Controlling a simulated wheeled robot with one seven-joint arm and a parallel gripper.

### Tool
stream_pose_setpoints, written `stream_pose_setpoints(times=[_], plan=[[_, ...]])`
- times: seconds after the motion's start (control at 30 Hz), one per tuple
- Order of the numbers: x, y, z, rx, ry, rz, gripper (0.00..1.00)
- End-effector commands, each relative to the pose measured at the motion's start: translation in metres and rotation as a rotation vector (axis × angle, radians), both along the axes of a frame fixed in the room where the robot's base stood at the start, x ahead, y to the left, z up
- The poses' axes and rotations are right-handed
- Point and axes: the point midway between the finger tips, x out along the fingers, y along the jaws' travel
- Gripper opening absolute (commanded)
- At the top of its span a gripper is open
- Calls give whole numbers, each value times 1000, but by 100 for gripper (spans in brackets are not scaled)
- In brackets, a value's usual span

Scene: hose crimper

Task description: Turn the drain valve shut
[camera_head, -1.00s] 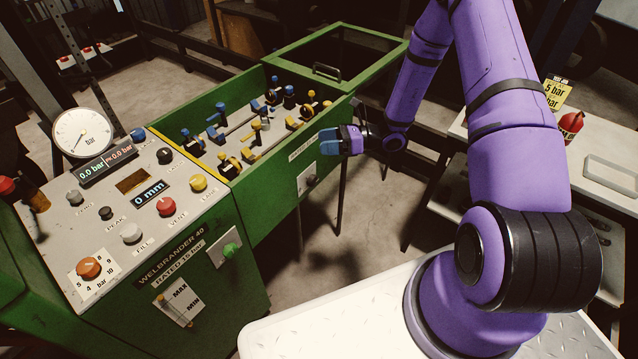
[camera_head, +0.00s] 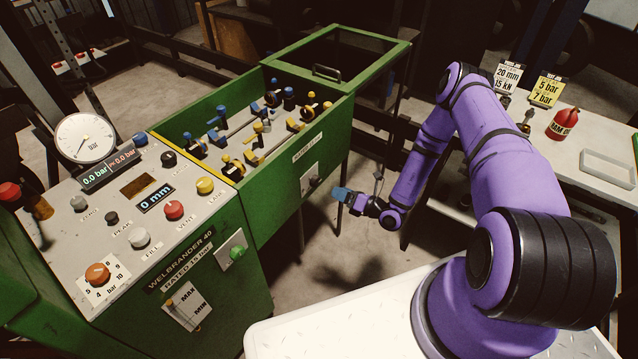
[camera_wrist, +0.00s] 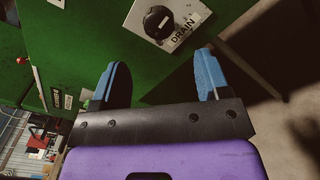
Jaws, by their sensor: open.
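The drain valve is a black round knob (camera_wrist: 158,22) on a pale plate labelled DRAIN, at the top of the wrist view. In the head view the knob (camera_head: 314,181) sits on the green side wall of the machine, on its small plate. My gripper (camera_wrist: 160,82) is open, its two blue fingers spread and empty. The knob lies ahead of the fingertips, roughly in line with the gap between them, and apart from them. In the head view my gripper (camera_head: 341,196) is to the right of and slightly lower than the knob.
The green machine (camera_head: 285,215) carries a sloped control panel with a dial gauge (camera_head: 86,138) and several knobs. A green knob (camera_head: 237,253) is on its front. A bench with a red bottle (camera_head: 563,124) stands at the right. Floor beside my gripper is clear.

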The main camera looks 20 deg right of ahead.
Motion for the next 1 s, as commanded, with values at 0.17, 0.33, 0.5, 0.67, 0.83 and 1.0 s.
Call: stream_pose_setpoints(times=[0.17, 0.33, 0.5, 0.67, 0.83, 1.0], plan=[[24, 22, 1, 0, -3, 4, 69], [46, 40, 1, -1, -2, 3, 69], [62, 53, 1, -1, -2, 3, 69], [68, 58, 1, 1, -2, 2, 69], [69, 59, 1, 1, -1, 1, 69], [69, 59, 1, 0, -2, 1, 58]])
